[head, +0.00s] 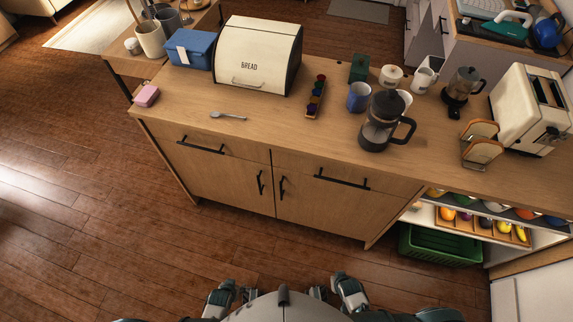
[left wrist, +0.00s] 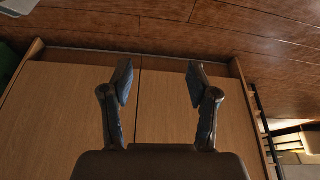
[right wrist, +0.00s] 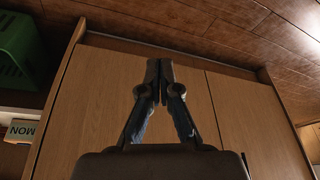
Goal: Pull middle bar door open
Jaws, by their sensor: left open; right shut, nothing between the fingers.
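The wooden cabinet has two closed doors side by side. The left door (head: 225,182) has a black vertical bar handle (head: 261,182) near the middle seam. The right door (head: 335,208) has a matching bar handle (head: 282,188) just across the seam. Both grippers are low in the head view, in front of the cabinet and apart from the handles. My left gripper (left wrist: 160,82) is open and empty, with door panels and their seam behind it. My right gripper (right wrist: 160,66) is shut and empty before a door panel (right wrist: 105,95). Neither bar handle is clear in the wrist views.
Drawers with horizontal bars (head: 200,145) (head: 341,183) sit above the doors, closed. The countertop holds a bread box (head: 258,58), a French press (head: 381,122) and a toaster (head: 530,105). A green crate (head: 438,246) is under the shelf at right. Floor before the cabinet is clear.

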